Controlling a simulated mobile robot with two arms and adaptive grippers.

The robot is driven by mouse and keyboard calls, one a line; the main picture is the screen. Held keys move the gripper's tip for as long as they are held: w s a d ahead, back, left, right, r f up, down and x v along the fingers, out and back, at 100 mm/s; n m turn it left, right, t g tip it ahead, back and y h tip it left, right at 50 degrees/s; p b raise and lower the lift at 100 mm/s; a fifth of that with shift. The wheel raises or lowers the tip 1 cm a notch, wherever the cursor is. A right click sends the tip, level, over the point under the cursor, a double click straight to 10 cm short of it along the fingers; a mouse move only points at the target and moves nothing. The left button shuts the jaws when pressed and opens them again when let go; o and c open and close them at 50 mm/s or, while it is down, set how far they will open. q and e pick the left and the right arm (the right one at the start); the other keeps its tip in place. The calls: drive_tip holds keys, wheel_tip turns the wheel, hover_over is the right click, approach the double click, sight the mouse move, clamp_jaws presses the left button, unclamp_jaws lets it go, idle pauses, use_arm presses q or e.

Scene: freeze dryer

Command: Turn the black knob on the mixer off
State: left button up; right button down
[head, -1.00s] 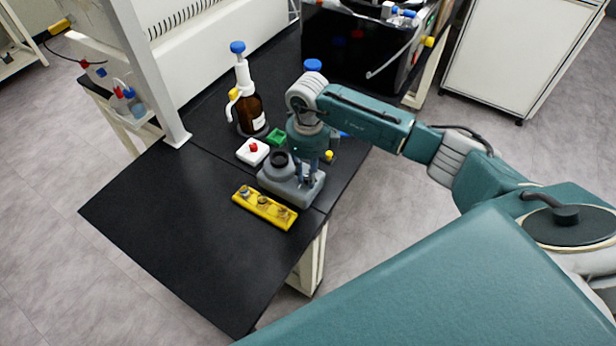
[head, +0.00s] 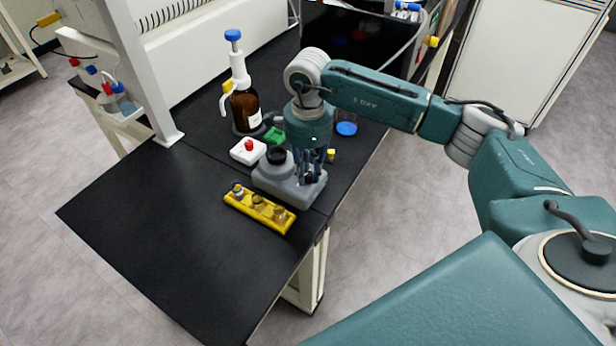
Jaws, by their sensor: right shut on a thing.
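The grey mixer (head: 273,180) stands on the black bench, with a dark round cup on top at its left side. My right gripper (head: 309,180) points straight down over the right part of the mixer, its fingertips at the mixer's top. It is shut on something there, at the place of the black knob. The knob itself is hidden behind the fingers, so its setting cannot be seen. My left gripper is not in view.
A yellow rack (head: 260,209) with several vials lies just in front of the mixer. A white box with a red top (head: 248,151), a green block (head: 273,136) and a brown dispenser bottle (head: 245,110) stand behind it. The bench's front left is clear.

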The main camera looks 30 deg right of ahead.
sight(308, 174)
drive_tip(key=shift+n+b, duration=0.35)
drive_tip(key=shift+n, duration=0.05)
drive_tip(key=shift+w+r, duration=0.1)
drive_tip(key=c, duration=1.6)
unclamp_jaws()
drive_tip(key=shift+o, duration=0.2)
wheel_tip(308, 174, up, 12)
